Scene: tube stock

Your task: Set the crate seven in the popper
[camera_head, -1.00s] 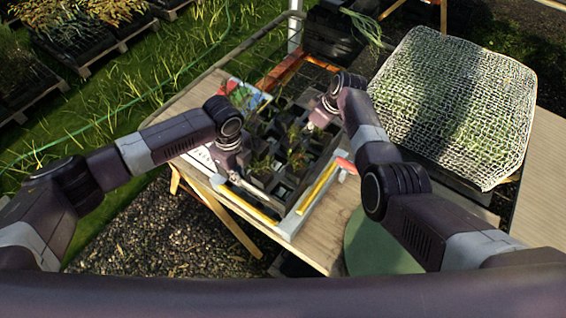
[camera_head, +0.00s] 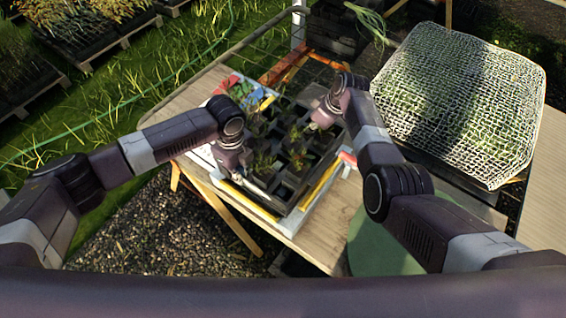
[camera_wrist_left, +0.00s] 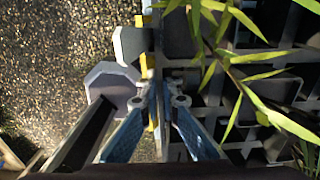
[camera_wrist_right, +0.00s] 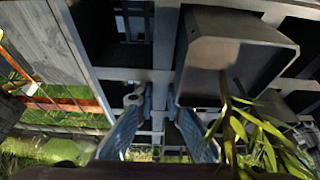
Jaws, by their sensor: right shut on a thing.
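A dark plastic crate (camera_head: 290,190) of square pots, some with green plants, lies on the wooden table between my grippers. A pale frame with yellow strips (camera_head: 321,190), apparently the popper, shows around its near and right sides. Whether the crate is seated in it I cannot tell. My left gripper (camera_wrist_left: 162,88) is at the crate's near left edge, its fingers either side of an edge bar; whether they grip it is unclear. My right gripper (camera_wrist_right: 158,100) is shut on the crate's rim at the far right. A grey pot (camera_wrist_right: 238,60) stands beside those fingers. No number is readable.
A white mesh-covered tray (camera_head: 455,105) stands to the right on the table. Colourful items (camera_head: 240,90) and an orange-edged frame (camera_head: 285,68) lie behind the crate. A green round surface (camera_head: 375,245) is at the near right. Bare wood (camera_head: 190,95) shows at the left.

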